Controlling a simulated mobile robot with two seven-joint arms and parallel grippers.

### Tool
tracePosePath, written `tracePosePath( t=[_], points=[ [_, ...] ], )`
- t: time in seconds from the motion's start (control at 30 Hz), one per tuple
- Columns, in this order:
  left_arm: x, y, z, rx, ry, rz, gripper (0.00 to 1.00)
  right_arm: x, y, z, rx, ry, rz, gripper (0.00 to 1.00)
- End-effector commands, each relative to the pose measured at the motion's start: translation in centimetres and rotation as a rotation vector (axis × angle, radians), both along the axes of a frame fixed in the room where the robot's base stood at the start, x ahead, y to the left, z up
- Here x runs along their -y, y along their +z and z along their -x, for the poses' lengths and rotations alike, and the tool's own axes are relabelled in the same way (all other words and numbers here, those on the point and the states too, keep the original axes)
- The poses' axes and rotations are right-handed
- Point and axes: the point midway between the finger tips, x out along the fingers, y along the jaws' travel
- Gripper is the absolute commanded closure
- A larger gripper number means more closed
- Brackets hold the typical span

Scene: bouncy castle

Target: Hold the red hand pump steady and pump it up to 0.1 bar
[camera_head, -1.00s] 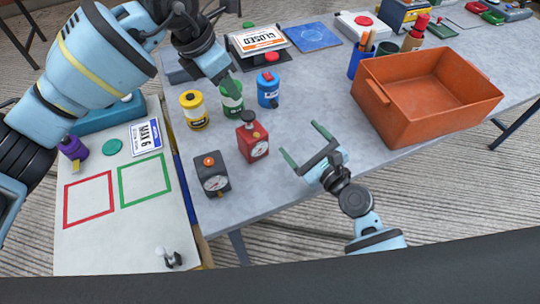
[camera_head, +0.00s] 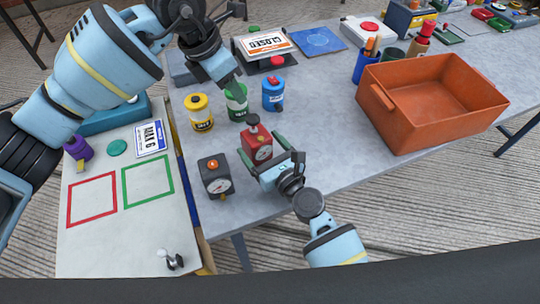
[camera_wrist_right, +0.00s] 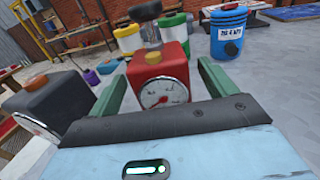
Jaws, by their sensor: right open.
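The red hand pump (camera_head: 258,143) stands upright on the grey table, with a dark knob on top and a round white gauge on its front. In the right wrist view the red hand pump (camera_wrist_right: 172,68) sits between my green fingers, and its gauge (camera_wrist_right: 162,94) is too small to read. My right gripper (camera_head: 262,151) is open around the pump, a finger on each side, with visible gaps.
A dark grey gauge box (camera_head: 215,178) stands left of the pump. Yellow (camera_head: 199,113), green (camera_head: 237,103) and blue (camera_head: 273,94) canisters stand behind it. An orange bin (camera_head: 432,104) is at the right. A board with red and green squares (camera_head: 128,220) lies left.

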Motion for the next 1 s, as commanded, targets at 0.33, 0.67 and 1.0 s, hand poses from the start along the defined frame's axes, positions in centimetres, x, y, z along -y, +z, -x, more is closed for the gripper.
tracePosePath(
  t=[0.33,0.67,1.0],
  points=[
    [0.0,0.0,0.0,0.000,0.000,0.000,0.64,-1.3,0.0,-2.3,0.001,0.001,0.002,0.16],
    [0.0,0.0,0.0,0.000,0.000,0.000,0.64,-1.3,0.0,-2.4,0.000,0.000,0.001,0.22],
    [0.0,0.0,0.0,0.000,0.000,0.000,0.64,-1.3,0.0,-2.4,0.000,0.000,0.000,0.66]
  ],
)
